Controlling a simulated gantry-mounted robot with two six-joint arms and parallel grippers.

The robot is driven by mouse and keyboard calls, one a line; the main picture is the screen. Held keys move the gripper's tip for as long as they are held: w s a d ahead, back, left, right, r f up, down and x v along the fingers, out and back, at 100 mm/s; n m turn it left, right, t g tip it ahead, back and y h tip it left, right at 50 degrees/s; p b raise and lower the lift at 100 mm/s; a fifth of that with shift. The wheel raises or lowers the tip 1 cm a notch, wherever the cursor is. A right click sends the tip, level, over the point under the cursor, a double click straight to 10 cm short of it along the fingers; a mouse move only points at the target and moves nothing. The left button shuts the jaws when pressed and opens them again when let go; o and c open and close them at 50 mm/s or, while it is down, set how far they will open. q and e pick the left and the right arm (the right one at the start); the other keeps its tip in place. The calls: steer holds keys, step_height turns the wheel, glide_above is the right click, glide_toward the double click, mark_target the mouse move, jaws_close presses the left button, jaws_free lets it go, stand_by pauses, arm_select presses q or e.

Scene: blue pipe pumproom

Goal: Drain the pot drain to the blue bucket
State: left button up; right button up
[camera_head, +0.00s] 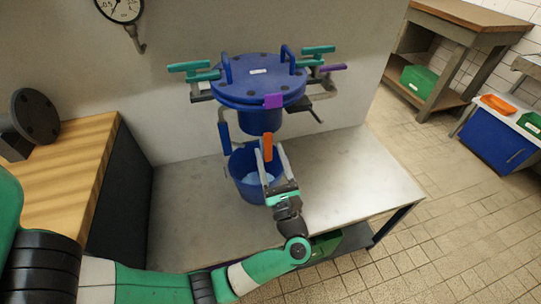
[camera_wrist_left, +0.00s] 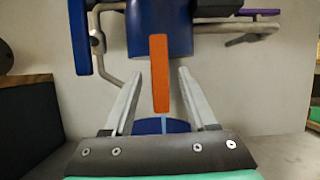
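The blue pot (camera_head: 262,85) is mounted against the wall above the steel table, with a bolted lid and two blue lid handles. An orange drain handle (camera_head: 267,146) hangs down below the pot; it also shows upright in the left wrist view (camera_wrist_left: 159,72). The blue bucket (camera_head: 243,186) stands on the table under the pot, with pale blue inside. My left gripper (camera_head: 268,151) is open, its fingers on either side of the orange handle, with gaps visible in the left wrist view (camera_wrist_left: 160,76). My right gripper is out of view.
Teal-handled valves (camera_head: 189,67) and a purple handle (camera_head: 333,68) stick out around the pot. A wooden bench (camera_head: 73,160) with a dark flange (camera_head: 35,115) is at left. The steel table (camera_head: 350,180) is bare to the right of the bucket.

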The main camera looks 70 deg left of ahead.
arm_select(q)
steer(key=v, duration=1.1)
steer(key=shift+d+f, duration=0.2)
steer(key=shift+d, duration=0.05)
